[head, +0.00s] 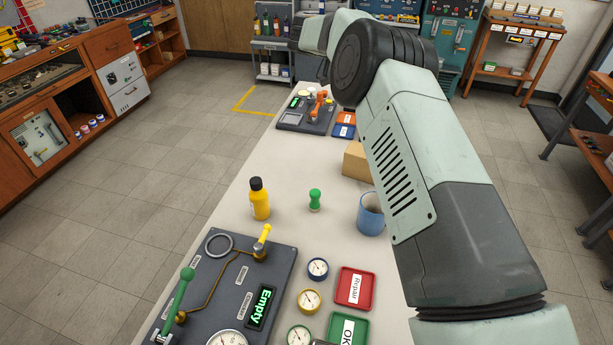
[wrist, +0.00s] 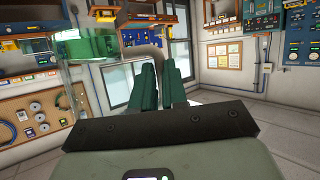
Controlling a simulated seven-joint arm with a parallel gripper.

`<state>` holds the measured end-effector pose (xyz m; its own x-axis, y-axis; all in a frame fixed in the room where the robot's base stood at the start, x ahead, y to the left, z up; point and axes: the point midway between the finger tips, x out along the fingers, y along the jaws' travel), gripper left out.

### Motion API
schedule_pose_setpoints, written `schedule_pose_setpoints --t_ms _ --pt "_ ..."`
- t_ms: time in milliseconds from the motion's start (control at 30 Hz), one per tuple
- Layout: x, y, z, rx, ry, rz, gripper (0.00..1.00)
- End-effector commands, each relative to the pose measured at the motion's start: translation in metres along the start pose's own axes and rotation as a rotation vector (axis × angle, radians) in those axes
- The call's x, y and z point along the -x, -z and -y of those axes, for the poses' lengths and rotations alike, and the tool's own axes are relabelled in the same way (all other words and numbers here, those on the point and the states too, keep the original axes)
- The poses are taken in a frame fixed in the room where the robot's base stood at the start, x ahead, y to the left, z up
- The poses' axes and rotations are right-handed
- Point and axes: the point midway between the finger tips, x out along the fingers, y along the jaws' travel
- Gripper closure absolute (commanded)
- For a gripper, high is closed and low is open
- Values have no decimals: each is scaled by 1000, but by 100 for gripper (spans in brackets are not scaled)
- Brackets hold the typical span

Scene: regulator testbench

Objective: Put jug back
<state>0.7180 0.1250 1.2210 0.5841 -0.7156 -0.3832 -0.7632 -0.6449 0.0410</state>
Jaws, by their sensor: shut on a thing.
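My gripper (wrist: 160,72) shows in the wrist view, its two dark green fingers close together around a grey, curved, handle-like piece (wrist: 150,50). This looks like the handle of the jug. The jug's body seems to be a see-through shape to the left of the fingers, with the room showing through it; its outline is hard to make out. The jug stays up off any surface in this view. In the head view my arm reaches away over the right side of the bench, and its end and the jug are hidden there.
The regulator panel (head: 210,290), gauges and red tray (head: 355,289) fill the near end. A scale-like device (head: 297,117) stands far off.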

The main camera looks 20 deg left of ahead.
Motion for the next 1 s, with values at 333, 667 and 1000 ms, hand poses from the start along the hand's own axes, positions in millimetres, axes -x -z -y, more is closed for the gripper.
schedule_pose_setpoints --t_ms 333,667,1000 --pt "-14 14 71 197 479 -21 100" --pt "25 -1 121 434 1048 -42 100" --pt "97 -39 103 683 1648 -62 100"
